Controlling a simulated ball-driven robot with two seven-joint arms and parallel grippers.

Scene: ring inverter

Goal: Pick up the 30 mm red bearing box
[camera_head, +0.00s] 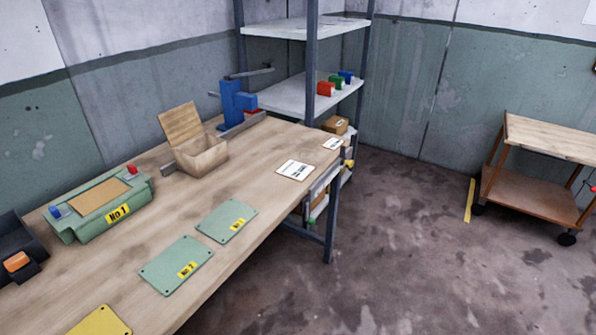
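A small red box (325,89) stands on the middle shelf (290,100) of the rack, near its front edge. A green box (336,82) and a blue box (346,76) stand in a row behind it to the right. The boxes are too small to read any size marking. Neither of my grippers shows in the head view.
The workbench (255,157) holds a blue press (233,102), an open wooden box (203,155), a green No 1 case (100,207) and green plates (176,265). A wooden cart (545,138) stands at right. The floor (400,250) between is clear.

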